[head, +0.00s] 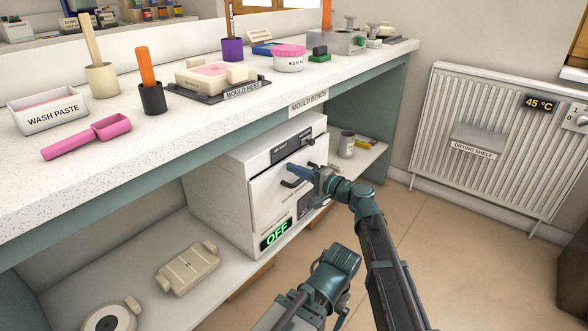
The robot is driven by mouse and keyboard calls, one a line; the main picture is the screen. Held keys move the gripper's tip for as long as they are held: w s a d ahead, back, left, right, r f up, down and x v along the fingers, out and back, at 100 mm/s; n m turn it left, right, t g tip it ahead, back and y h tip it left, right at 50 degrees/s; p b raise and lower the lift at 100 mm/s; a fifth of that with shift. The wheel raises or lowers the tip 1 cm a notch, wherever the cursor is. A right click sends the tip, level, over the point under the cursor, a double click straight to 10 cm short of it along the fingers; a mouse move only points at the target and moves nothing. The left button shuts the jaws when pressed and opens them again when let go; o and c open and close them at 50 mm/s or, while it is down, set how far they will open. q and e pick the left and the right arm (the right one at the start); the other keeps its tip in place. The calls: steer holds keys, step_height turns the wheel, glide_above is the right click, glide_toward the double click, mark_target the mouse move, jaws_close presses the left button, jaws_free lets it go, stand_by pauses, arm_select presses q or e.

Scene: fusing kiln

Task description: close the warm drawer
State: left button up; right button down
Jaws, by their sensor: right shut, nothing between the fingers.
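The warm drawer (268,203) is the white front panel of a white box unit on the lower shelf, under the bench. Its dark bar handle (291,184) is on the panel's upper part. The panel looks nearly level with the box; I cannot tell whether a small gap is left. My right gripper (292,170) is shut and empty, in front of the panel close to the handle. I cannot tell whether it touches it. The gripper and wrist hide the panel's right part. My left gripper is not in view.
The mould bench (200,128) overhangs the box unit. A green OFF display (276,234) is low on the unit. Cream moulds (188,268) lie on the shelf at left, and a grey can (347,144) stands at right. Open floor lies before a radiator (440,120).

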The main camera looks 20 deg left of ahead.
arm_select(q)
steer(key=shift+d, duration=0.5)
arm_select(e)
steer(key=v, duration=1.3)
steer(key=s+d+f+n+g+h, duration=0.3)
steer(key=s+d+f+h, duration=0.3)
steer(key=f, duration=0.5)
steer(key=s+d+f+n+g+h, duration=0.1)
steer(key=s+d+f+h, duration=0.3)
steer(key=d, duration=0.3)
steer(key=s+d+f+g+h, duration=0.1)
steer(key=s+d+f+h, duration=0.2)
steer(key=s+d, duration=0.3)
steer(key=s+d+f+n+g+h, duration=0.1)
steer(key=s+d+f+h, duration=0.25)
steer(key=d, duration=0.45)
steer(key=s+a+r+n+g+h+p, duration=0.15)
steer(key=s+a+r+n+p, duration=0.35)
steer(key=a+r+p, duration=0.55)
arm_select(q)
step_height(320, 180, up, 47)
steer(key=p, duration=3.6)
steer(key=shift+p, duration=0.3)
arm_select(e)
step_height(320, 180, up, 36)
steer(key=s+m, duration=0.1)
steer(key=shift+d+m, duration=0.25)
steer(key=shift+m, duration=0.05)
steer(key=shift+a+t, duration=0.1)
steer(key=shift+t, duration=0.15)
